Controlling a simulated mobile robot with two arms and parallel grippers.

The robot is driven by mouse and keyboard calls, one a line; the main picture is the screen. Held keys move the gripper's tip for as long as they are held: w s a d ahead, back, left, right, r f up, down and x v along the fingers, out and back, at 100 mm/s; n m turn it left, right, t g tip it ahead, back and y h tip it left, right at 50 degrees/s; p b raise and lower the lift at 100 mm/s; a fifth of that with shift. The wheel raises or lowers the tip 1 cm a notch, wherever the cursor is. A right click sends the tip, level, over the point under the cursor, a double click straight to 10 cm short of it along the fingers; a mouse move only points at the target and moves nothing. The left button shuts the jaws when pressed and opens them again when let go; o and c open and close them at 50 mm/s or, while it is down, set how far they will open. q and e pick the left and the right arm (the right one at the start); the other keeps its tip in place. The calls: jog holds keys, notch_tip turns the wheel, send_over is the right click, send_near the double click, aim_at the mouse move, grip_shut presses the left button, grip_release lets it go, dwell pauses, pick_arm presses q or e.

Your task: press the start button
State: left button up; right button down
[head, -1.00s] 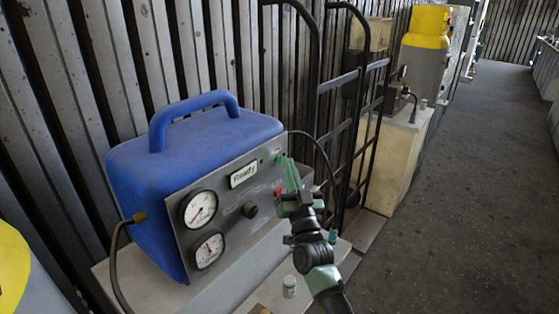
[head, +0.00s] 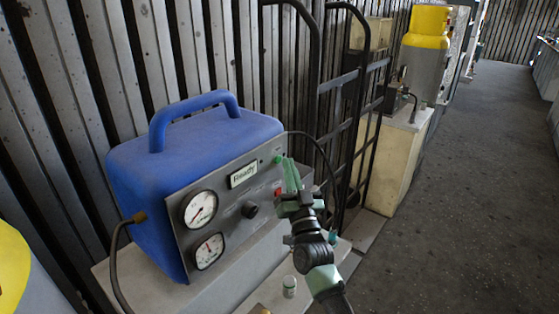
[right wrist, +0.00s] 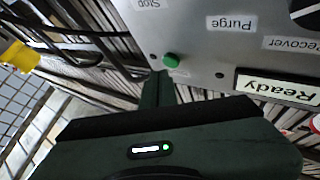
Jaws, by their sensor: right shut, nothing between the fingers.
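The blue machine (head: 200,145) has a grey front panel (head: 232,212) with a lit display reading "Ready" (head: 243,175). A round green button (head: 278,159), the likely start button, is at the panel's upper right corner. It also shows in the right wrist view (right wrist: 171,60), with its own label not readable. My right gripper (head: 288,163) is shut and empty, its green fingertips just right of the green button. In the right wrist view, the fingertips (right wrist: 157,78) end close beside the button; whether they touch it I cannot tell. My left gripper is not in view.
A red button (head: 278,192) sits below the green one, close to my right gripper. The panel has two round gauges (head: 201,208) and a black knob (head: 250,210). A black hand truck (head: 340,95) stands behind.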

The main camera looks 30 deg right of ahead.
jog(key=shift+w, duration=0.15)
dwell(0.3)
jog(key=shift+w+a, duration=0.15)
jog(key=shift+w, duration=0.15)
dwell(0.3)
jog(key=shift+s, duration=0.45)
jog(key=shift+s+d+p, duration=0.1)
jog(key=shift+d+p, duration=0.1)
jog(key=shift+p, duration=0.15)
jog(key=s, duration=0.1)
jog(key=s+d+p, duration=0.1)
jog(key=s, duration=0.1)
jog(key=s+d, duration=0.1)
jog(key=s, duration=0.1)
jog(key=shift+s+d+p, duration=0.1)
jog(key=shift+s+p, duration=0.1)
jog(key=shift+p, duration=0.2)
